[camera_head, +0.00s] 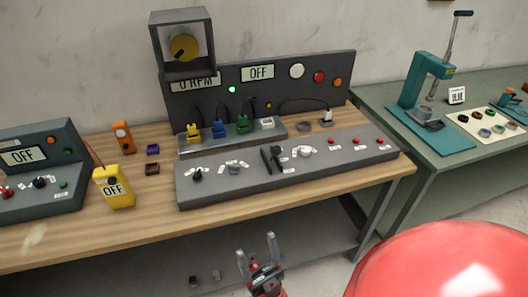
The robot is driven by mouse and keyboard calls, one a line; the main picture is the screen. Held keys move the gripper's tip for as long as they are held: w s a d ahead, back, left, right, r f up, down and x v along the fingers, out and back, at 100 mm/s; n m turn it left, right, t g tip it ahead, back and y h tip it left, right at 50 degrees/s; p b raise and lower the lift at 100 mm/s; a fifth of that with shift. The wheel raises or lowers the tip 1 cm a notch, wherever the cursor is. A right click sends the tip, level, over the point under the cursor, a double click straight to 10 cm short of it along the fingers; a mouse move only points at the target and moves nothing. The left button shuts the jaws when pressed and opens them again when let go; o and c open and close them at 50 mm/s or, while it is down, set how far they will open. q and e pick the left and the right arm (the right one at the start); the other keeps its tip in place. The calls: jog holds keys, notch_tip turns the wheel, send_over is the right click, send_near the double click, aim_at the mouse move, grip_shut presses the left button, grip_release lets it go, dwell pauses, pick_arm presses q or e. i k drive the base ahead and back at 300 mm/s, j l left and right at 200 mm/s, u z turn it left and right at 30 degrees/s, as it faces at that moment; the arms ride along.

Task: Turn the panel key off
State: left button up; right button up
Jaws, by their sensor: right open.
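The grey control panel (290,176) lies along the front of the wooden bench. From left to right it carries a black knob (197,174), a grey knob (234,168), a dark upright handle-like part (272,158), a white knob (304,151) and several red buttons. The labels are too small to read, so I cannot tell for certain which part is the key. A display (257,73) on the upright board behind reads OFF. My right gripper (257,249) is open and empty, low in front of the bench, apart from the panel. My left gripper is out of view.
A yellow OFF meter (114,188) and a smaller console (42,207) stand at the left. A framed box with a yellow dial (183,47) rises behind. Coloured clips (218,128) stand behind the panel. A green press (428,85) stands on the right table.

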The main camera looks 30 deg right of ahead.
aim_at(197, 177)
jog(key=i+l+z, duration=0.4)
jog(key=i+l, duration=0.3)
jog(key=l, duration=0.15)
